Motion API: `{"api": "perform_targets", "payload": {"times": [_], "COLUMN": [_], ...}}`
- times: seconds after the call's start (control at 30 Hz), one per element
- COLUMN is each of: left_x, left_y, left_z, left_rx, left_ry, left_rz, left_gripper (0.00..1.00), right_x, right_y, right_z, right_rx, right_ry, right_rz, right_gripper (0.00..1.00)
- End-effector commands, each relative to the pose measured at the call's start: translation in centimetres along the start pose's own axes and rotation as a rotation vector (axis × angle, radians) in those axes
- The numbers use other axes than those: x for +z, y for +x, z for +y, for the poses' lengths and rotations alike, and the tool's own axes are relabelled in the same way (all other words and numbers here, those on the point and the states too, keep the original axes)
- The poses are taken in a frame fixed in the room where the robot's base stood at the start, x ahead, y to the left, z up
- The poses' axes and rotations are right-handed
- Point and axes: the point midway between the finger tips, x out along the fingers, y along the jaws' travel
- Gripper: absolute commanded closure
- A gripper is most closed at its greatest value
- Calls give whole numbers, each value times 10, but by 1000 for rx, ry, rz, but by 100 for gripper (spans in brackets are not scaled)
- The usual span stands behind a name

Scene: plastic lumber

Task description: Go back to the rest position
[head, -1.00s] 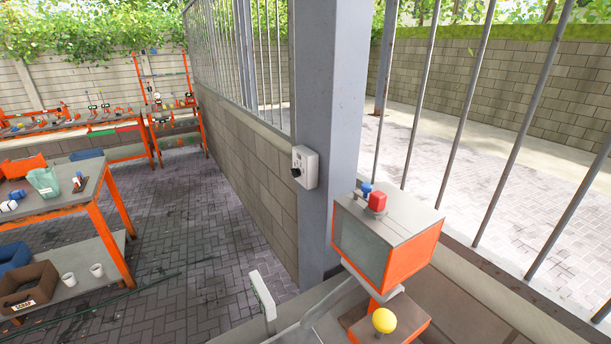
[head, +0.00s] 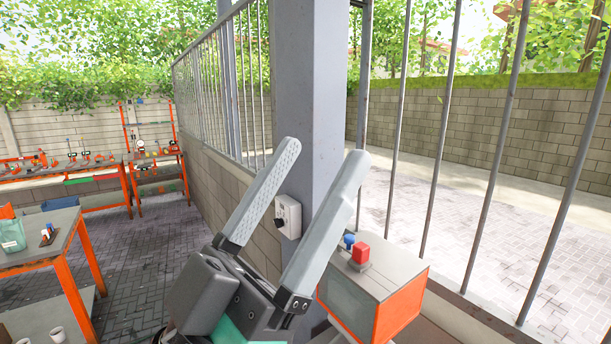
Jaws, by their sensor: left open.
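My left gripper (head: 322,160) rises from the bottom centre of the head view. Its two long grey fingers are spread apart with nothing between them. It stands in front of the grey pillar and the wall switch box (head: 288,216), which shows between the fingers. An orange and grey control box (head: 375,285) with a red button and a blue button on top is just right of the gripper, partly hidden by it. My right gripper is not in the view.
The grey pillar (head: 305,90) and metal bars (head: 437,150) stand close ahead and to the right. A low block wall (head: 205,180) runs back from the pillar. An orange-legged workbench (head: 40,240) is at the left. Paved floor (head: 140,250) between bench and wall is clear.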

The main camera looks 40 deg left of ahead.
Motion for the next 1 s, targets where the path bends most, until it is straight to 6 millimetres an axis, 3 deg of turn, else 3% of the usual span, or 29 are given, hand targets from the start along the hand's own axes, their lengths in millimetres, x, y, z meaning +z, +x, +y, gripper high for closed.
{"api": "perform_targets", "payload": {"times": [0.17, 0.27, 0.37, 0.7, 0.8, 1.0], "left_x": [-1, -10, -31, -145, -169, -179], "left_y": [2, 12, 35, 159, 185, 196], "left_z": [-1, -2, -2, -2, -2, -2], "left_rx": [-3, -4, -4, -5, -5, -6], "left_ry": [5, 6, 7, 9, 9, 9], "left_rz": [-1, -1, -1, -1, -1, -1], "left_gripper": [26, 26, 26, 26, 26, 26], "right_x": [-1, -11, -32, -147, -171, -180], "right_y": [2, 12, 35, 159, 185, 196], "right_z": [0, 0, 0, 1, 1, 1], "right_rx": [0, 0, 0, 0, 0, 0], "right_ry": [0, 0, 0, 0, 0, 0], "right_rz": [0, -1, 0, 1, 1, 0], "right_gripper": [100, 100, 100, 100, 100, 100]}}
